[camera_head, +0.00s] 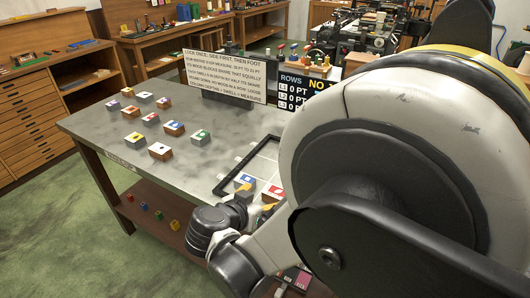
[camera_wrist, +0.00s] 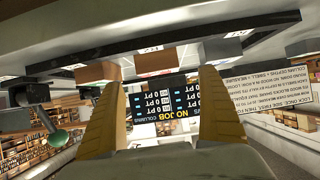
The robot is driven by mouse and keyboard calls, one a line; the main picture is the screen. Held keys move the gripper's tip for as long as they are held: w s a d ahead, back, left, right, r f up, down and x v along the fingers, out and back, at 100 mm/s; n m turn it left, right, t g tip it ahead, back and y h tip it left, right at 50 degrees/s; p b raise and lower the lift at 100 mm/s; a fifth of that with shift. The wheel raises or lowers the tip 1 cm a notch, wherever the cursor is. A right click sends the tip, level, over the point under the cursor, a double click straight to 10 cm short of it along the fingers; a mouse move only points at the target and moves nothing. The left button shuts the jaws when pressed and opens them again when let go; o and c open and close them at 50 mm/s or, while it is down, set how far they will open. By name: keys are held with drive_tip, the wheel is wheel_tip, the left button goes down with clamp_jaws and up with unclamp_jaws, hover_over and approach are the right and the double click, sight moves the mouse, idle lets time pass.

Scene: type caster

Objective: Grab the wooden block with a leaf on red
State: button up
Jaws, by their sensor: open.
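A wooden block with a red top and a pale mark (camera_head: 273,192) sits inside the black frame (camera_head: 224,189) at the right of the grey table; the mark is too small to read as a leaf. A blue-topped block (camera_head: 244,180) sits just left of it. My gripper (camera_head: 258,209) is low at the near table edge beside these two, partly hidden by my arm. In the wrist view my gripper (camera_wrist: 159,80) is open, its two tan fingers apart. A wooden block (camera_wrist: 157,61) shows beyond and between the fingertips; its top is seen edge-on. I see no block held.
Several wooden blocks with white or coloured tops, such as a blue-marked one (camera_head: 174,128) and a green-marked one (camera_head: 201,135), stand spread on the table's left. A white text sign (camera_head: 225,72) and a black score board (camera_head: 291,92) stand behind. The table's front middle is bare.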

drive_tip(key=b+x, duration=0.2)
drive_tip(key=x, duration=0.3)
drive_tip(key=shift+w+d+f, duration=0.1)
drive_tip(key=shift+d, duration=0.1)
drive_tip(key=shift+w+d+b, duration=0.1)
drive_tip(key=shift+w+b, duration=0.1)
drive_tip(key=shift+b, duration=0.1)
drive_tip(key=c, duration=1.3)
